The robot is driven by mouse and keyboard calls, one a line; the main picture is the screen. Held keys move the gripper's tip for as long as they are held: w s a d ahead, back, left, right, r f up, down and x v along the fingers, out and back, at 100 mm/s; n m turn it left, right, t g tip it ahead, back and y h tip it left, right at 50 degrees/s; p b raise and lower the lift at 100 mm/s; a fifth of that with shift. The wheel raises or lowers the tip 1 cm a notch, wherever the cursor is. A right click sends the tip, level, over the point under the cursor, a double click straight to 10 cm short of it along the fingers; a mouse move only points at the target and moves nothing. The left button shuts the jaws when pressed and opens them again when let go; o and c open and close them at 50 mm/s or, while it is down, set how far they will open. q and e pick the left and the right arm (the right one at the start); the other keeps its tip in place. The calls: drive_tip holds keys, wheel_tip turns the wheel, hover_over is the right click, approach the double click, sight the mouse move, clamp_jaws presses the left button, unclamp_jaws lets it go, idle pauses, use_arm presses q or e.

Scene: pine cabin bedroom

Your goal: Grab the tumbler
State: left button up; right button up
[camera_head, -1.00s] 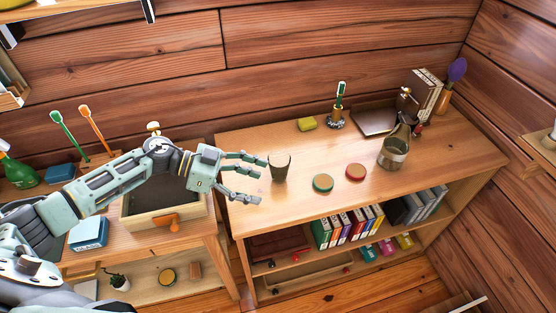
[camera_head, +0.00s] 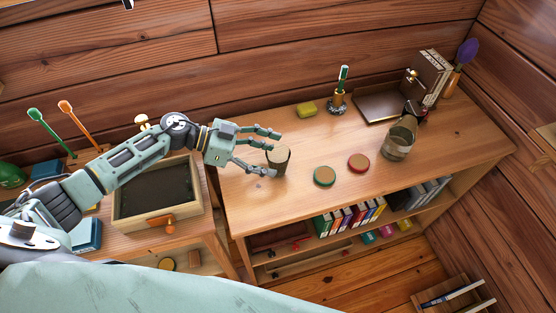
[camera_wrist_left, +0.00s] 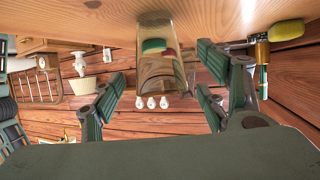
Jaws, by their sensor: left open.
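The tumbler (camera_head: 281,161), a smoky see-through cup, stands upright on the wooden desk top near its left end. My left gripper (camera_head: 274,153) comes in from the left, open, with its fingertips at the tumbler's near sides. In the left wrist view the picture is upside down, and the tumbler (camera_wrist_left: 160,60) stands between the spread fingers (camera_wrist_left: 163,90). Gaps show on both sides of it, so the gripper is not closed on it. My right gripper is out of view.
A green-rimmed coaster (camera_head: 324,176) and a red one (camera_head: 359,162) lie right of the tumbler. A glass jug (camera_head: 397,143) stands farther right. A yellow sponge (camera_head: 307,110) and a brush in a holder (camera_head: 339,98) are behind. A wooden tray (camera_head: 157,216) sits on the left table.

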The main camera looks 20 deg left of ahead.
use_arm(q)
drive_tip(key=shift+x, duration=1.55)
drive_tip(key=shift+w+a+r, duration=0.1)
drive_tip(key=c, duration=1.3)
